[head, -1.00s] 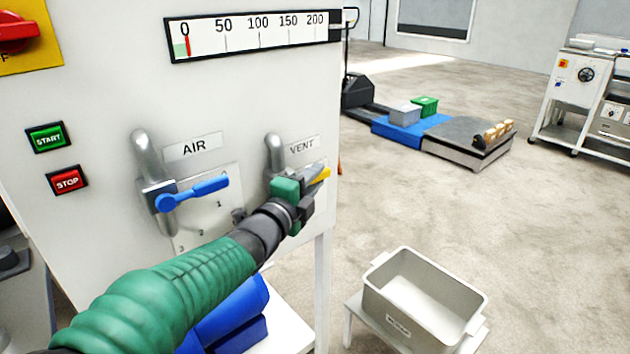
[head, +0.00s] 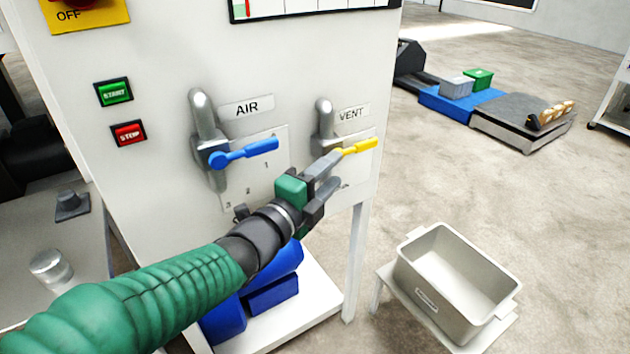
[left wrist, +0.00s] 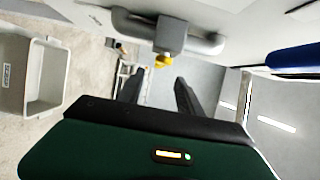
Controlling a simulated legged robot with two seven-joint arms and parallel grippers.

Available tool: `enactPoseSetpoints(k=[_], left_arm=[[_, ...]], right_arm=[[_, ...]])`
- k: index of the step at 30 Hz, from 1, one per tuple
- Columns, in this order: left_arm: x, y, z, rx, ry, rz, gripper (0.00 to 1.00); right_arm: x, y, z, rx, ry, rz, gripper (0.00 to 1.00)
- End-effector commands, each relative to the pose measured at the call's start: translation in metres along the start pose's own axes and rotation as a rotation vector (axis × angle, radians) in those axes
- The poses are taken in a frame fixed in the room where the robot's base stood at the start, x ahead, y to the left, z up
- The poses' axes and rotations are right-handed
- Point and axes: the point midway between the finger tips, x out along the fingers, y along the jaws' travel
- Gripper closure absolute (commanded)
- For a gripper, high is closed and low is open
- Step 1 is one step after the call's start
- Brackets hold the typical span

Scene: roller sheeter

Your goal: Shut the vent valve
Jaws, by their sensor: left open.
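The vent valve's yellow handle (head: 360,146) sticks out to the right under the VENT label (head: 352,113), nearly level and tilted slightly up at its tip. Its grey pipe body (head: 325,125) is on the white panel. My left gripper (head: 335,172) is open and empty, just below and left of the yellow handle; I cannot tell if a finger touches it. In the left wrist view the yellow part (left wrist: 164,61) lies beyond and between the two spread fingers (left wrist: 158,90), under the grey valve body (left wrist: 171,34). My right gripper is not in view.
The AIR valve's blue handle (head: 245,153) is left of the vent valve, above my left arm. START (head: 115,93) and STOP (head: 129,133) buttons are farther left. A grey bin (head: 455,285) stands on a low stand at lower right. Open floor lies right of the panel.

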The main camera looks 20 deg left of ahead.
Motion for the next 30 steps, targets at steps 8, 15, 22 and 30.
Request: enactPoseSetpoints(k=[8, 15, 22, 30], left_arm=[[-0.051, -0.001, 0.001, 0.0, -0.001, 0.0, 0.57], [-0.056, 0.001, 0.001, 0.0, 0.0, 0.0, 0.57], [-0.056, 0.001, 0.001, -0.001, 0.0, 0.001, 0.57], [-0.062, 0.118, 0.031, -0.496, -0.27, 0.342, 0.57]], right_arm=[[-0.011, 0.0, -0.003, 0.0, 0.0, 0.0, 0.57], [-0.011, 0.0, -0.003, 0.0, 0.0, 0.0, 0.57], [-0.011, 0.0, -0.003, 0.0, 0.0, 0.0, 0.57], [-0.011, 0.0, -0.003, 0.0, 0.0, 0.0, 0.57]])
